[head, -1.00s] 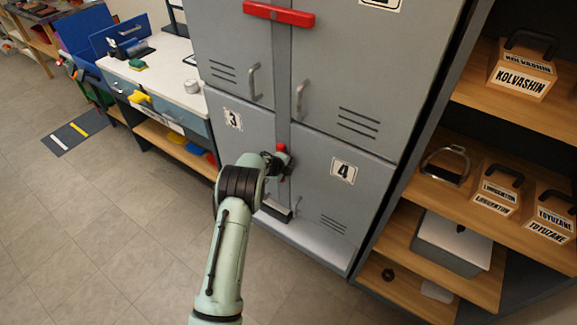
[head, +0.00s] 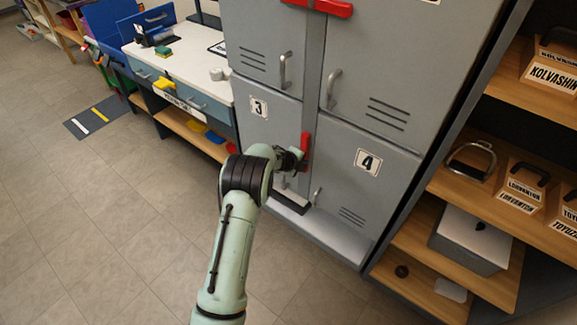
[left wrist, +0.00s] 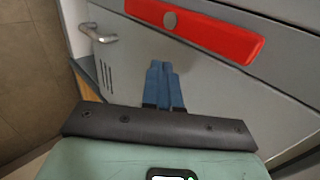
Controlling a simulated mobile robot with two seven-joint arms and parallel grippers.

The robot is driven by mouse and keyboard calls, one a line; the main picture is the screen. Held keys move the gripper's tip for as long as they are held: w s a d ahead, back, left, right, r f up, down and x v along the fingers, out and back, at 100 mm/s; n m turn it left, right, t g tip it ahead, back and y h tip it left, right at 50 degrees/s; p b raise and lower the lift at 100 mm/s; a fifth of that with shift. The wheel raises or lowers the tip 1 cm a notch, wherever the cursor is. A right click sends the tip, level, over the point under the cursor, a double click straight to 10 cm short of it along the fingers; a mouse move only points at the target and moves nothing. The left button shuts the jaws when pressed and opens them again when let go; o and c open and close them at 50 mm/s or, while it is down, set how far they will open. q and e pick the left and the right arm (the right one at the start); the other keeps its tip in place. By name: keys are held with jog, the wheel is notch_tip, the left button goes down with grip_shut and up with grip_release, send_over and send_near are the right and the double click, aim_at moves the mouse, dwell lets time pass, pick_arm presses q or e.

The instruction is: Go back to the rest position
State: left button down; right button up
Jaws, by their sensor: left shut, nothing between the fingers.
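My left arm reaches in from the bottom of the head view, and its gripper (head: 302,161) is in front of the grey lockers, beside a red latch bar (head: 305,146) between doors 3 and 4. In the left wrist view the blue fingers of my left gripper (left wrist: 163,82) are together and empty. The red bar (left wrist: 215,35) runs across the grey door just beyond the fingertips there; I cannot tell whether they touch it. My right gripper is not in view.
Grey lockers (head: 356,112) with handles fill the middle. Wooden shelves (head: 455,225) with labelled boxes (head: 523,190) and a stirrup (head: 471,161) stand to the right. A white workbench (head: 193,70) is to the left. The tiled floor (head: 100,220) at left is clear.

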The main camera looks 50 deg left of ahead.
pick_arm(q)
jog(key=v, duration=0.6)
jog(key=shift+d+r, duration=0.25)
jog(key=shift+d, duration=0.05)
jog(key=shift+s+f, duration=0.1)
